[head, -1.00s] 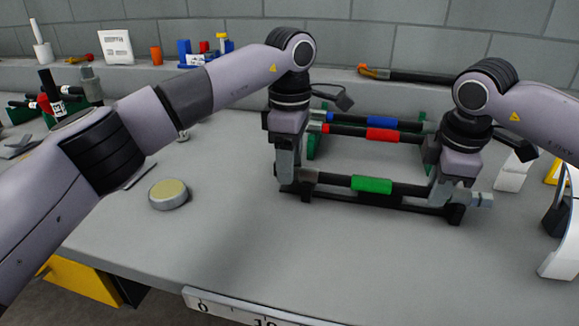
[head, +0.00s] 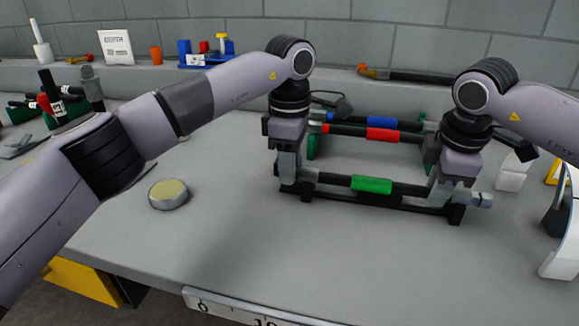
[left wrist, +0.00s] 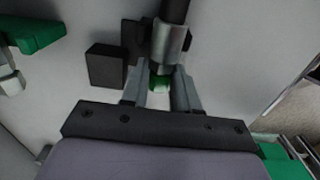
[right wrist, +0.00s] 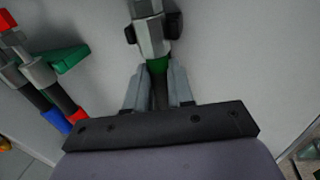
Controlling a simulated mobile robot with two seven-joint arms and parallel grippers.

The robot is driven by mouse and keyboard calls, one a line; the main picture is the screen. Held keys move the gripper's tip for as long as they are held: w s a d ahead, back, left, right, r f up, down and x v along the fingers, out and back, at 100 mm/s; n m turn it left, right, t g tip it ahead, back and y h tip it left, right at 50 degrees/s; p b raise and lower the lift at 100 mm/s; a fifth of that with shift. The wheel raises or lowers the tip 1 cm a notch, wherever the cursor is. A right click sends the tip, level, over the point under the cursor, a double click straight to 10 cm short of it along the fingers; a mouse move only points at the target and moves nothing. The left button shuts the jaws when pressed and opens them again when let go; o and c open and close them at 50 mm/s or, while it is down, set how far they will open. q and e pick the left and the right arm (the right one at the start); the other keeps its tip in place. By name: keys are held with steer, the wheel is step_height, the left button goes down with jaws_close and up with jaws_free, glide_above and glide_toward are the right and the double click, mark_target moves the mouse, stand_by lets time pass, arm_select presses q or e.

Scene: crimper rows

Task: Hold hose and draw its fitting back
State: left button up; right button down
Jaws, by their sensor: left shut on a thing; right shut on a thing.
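The black hose with a green band (head: 372,185) lies level across the front black rack (head: 385,205). Its left end has a grey metal fitting (head: 309,175), and its right end has a grey hex fitting (head: 480,200). My left gripper (head: 290,180) is shut at the hose's left end; in the left wrist view its fingers (left wrist: 160,88) close on a part with green showing, just below the grey collar (left wrist: 171,45). My right gripper (head: 439,190) is shut on the hose beside the right fitting; in the right wrist view its fingers (right wrist: 158,88) straddle the black hose.
Behind are a red-banded hose (head: 382,135) and a blue-banded hose (head: 383,123) on green supports. A round tin (head: 168,194) stands left on the clear bench. White and dark stands (head: 556,245) are at the right edge. A ruler (head: 240,310) lies along the front.

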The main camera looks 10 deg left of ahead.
arm_select(q)
steer(key=shift+a, duration=1.3)
arm_select(e)
steer(key=shift+d, duration=0.1)
arm_select(q)
steer(key=o, duration=1.1)
steer(key=shift+c, duration=0.2)
steer(key=shift+d+r, duration=0.1)
steer(key=shift+r, duration=0.05)
steer(key=shift+r, duration=0.35)
step_height(320, 180, up, 11)
arm_select(e)
steer(key=c, duration=0.9)
jaws_free()
